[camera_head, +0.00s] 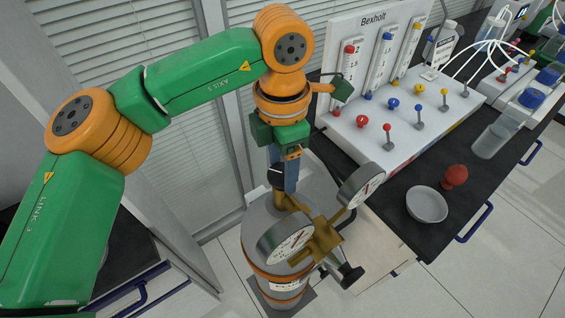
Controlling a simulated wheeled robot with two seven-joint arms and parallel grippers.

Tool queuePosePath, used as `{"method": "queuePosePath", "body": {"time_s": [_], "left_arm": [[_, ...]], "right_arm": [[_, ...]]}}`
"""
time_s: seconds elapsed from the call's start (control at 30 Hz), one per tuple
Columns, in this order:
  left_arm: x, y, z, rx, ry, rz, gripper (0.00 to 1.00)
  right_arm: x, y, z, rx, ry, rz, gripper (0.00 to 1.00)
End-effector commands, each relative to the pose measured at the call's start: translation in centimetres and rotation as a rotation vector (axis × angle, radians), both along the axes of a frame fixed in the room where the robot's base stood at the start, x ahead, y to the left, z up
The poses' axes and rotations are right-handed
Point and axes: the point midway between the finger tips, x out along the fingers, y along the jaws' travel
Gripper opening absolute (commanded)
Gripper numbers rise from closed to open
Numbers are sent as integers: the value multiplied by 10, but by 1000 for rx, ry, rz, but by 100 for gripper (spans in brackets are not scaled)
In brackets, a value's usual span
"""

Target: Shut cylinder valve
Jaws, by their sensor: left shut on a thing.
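A grey gas cylinder (258,222) with orange bands stands upright on the floor, left of the bench. A brass regulator (325,238) with two round gauges (288,244) is fitted at its top, and a black knob (350,275) sticks out at the front. My left gripper (281,188) points down over the cylinder's top, shut on the cylinder valve. The valve's handle is mostly hidden by the fingers; its brass stem shows just below them. I cannot tell how far the valve is turned. My right gripper is not in view.
Window blinds and a grey frame stand close behind my left arm.

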Motion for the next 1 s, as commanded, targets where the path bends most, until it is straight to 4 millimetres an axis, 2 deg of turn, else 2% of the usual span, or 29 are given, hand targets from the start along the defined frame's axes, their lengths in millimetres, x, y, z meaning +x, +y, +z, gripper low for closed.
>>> {"method": "queuePosePath", "body": {"time_s": [0.5,1.0], "left_arm": [[1,0,3,-3,-7,-429,8],[1,0,3,-2,-8,-604,8]], "right_arm": [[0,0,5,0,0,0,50],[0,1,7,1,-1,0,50]]}}
